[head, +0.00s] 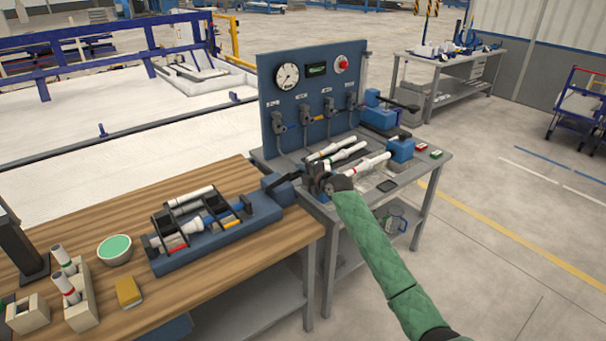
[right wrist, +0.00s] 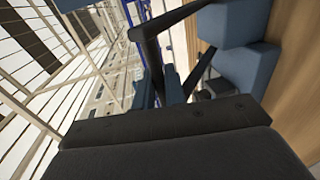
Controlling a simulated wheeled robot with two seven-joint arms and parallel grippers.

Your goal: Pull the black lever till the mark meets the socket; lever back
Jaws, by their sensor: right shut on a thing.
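The blue jig (head: 218,236) lies on the wooden bench, with dark cross frames and white pipe pieces in it. A flared white socket piece (head: 165,227) sits in its middle. A red band shows near its front edge; I cannot tell whether the mark meets the socket. The black lever (head: 289,178) sticks out from the blue block at the jig's right end. My right gripper (head: 317,182), on the green-sleeved arm, is shut on the lever's outer end. The right wrist view shows a dark bar (right wrist: 148,50) beside blue blocks. My left gripper is not in view.
A grey table (head: 425,168) to the right carries a blue gauge panel (head: 313,95) and more white pipes (head: 345,152).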

